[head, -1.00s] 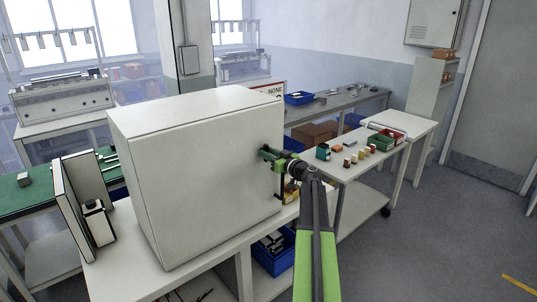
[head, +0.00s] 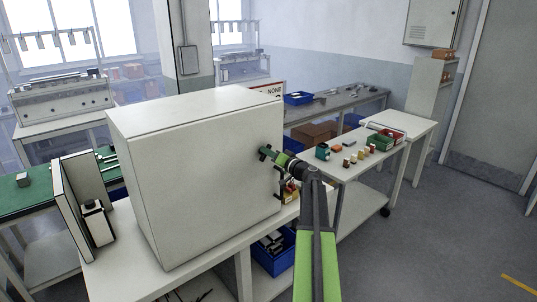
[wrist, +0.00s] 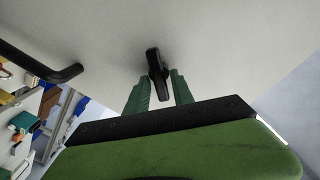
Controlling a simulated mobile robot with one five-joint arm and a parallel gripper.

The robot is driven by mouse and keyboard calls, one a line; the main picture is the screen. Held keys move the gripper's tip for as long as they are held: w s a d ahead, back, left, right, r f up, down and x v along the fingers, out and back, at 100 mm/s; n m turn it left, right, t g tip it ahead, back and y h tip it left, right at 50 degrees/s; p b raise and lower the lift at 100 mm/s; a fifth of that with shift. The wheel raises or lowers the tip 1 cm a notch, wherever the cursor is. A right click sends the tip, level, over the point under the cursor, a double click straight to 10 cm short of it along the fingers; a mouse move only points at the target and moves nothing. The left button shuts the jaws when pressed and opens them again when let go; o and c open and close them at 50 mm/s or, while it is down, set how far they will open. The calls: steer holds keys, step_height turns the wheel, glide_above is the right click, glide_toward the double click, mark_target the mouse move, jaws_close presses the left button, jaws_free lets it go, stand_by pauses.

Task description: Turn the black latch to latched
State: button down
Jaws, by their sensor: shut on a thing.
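The black latch (wrist: 154,62) is on the pale front of the large white cabinet (head: 200,165). In the wrist view it is a short dark lever, slightly tilted, between the two green fingers of my gripper (wrist: 158,84). My gripper is shut on it.
A black bar handle (wrist: 45,66) is on the same cabinet face, left of the latch in the wrist view. A blue bin (head: 273,250) is on the shelf below. A side table (head: 350,165) with small containers and a green bin (head: 380,141) stands to the right.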

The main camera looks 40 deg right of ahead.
steer(key=shift+d+f+m+b, duration=0.1)
steer(key=shift+f+m+b, duration=0.05)
steer(key=shift+m, duration=2.3)
steer(key=shift+d+f+m+b, duration=0.1)
steer(key=shift+f+m+b, duration=0.05)
steer(key=shift+m, duration=2.3)
steer(key=c, duration=1.4)
jaws_free()
steer(key=shift+o, duration=0.2)
steer(key=s, duration=1.7)
steer(key=shift+s+a, duration=0.25)
